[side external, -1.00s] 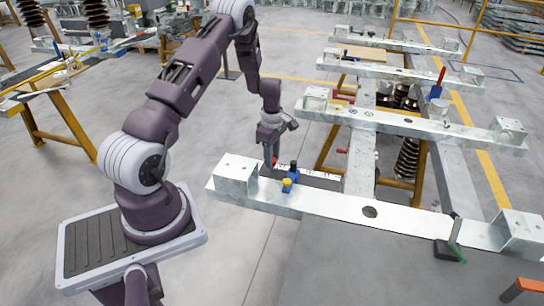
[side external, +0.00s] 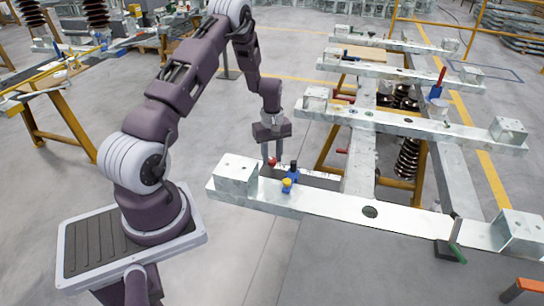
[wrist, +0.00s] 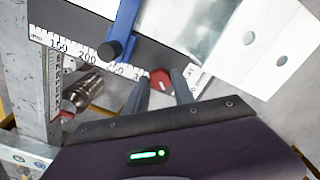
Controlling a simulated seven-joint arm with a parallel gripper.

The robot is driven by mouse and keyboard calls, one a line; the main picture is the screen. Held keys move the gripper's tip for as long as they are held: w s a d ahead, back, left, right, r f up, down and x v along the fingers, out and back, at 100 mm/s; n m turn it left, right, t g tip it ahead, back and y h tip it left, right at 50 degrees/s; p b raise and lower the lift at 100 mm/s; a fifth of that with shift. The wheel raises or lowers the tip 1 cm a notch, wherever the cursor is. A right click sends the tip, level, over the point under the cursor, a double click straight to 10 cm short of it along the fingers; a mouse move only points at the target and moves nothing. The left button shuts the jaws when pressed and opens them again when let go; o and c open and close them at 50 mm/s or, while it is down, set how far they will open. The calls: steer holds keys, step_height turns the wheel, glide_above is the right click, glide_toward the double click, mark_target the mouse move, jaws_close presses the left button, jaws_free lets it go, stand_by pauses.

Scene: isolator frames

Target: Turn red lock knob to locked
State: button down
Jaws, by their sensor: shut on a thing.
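The red lock knob (wrist: 160,77) is a small red faceted knob in the wrist view, between my fingertips. In the side view the red knob (side external: 272,161) is a tiny red spot at the far edge of the near beam's left end, partly hidden by the fingers. My gripper (side external: 271,158) points down at it, and its two fingers stand either side of the knob. In the wrist view my gripper (wrist: 160,84) is shut on the knob. I cannot read a locked or unlocked mark.
A blue clamp (wrist: 123,32) with a dark knob sits close left of the red knob, by a ruler strip (wrist: 75,52). A yellow-topped blue piece (side external: 287,184) stands on the near galvanized beam (side external: 330,205). More beams lie behind; open floor is at left.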

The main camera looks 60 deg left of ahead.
mark_target(272, 160)
steer(key=m, duration=1.1)
steer(key=shift+m, duration=1.9)
steer(key=c, duration=1.1)
jaws_free()
steer(key=shift+o, duration=0.2)
step_height(272, 160, up, 7)
steer(key=shift+r, duration=0.1)
